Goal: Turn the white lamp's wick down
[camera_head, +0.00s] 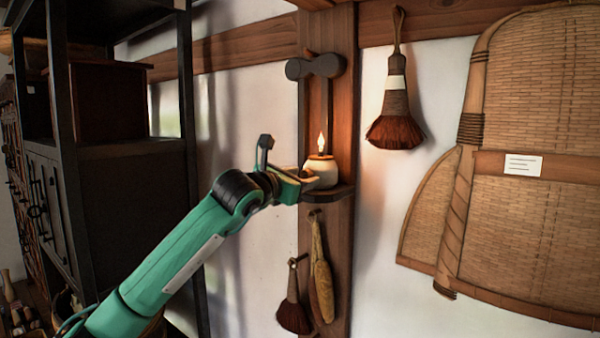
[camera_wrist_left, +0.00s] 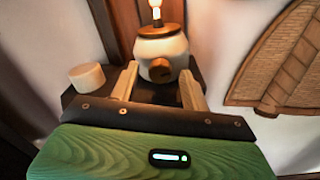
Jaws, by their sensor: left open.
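The white lamp (camera_head: 321,174) sits upright on a small dark shelf (camera_head: 330,194) fixed to a wooden post, with a lit flame (camera_head: 321,142) above it. In the left wrist view the lamp (camera_wrist_left: 151,49) has a brown wooden collar and a round wooden knob (camera_wrist_left: 160,70) facing me. My left gripper (camera_head: 307,180) is at the lamp's near left side in the head view. In the left wrist view my left gripper (camera_wrist_left: 157,88) is open, with one finger on each side of the knob and a gap around it. My right gripper is not in view.
A small pale cylinder (camera_wrist_left: 87,77) stands left of the lamp on the shelf. A dark bracket (camera_head: 315,66) is above the flame. Brushes (camera_head: 396,120) hang nearby, and a large woven basket (camera_head: 530,170) hangs at right. A dark cabinet (camera_head: 120,190) stands left.

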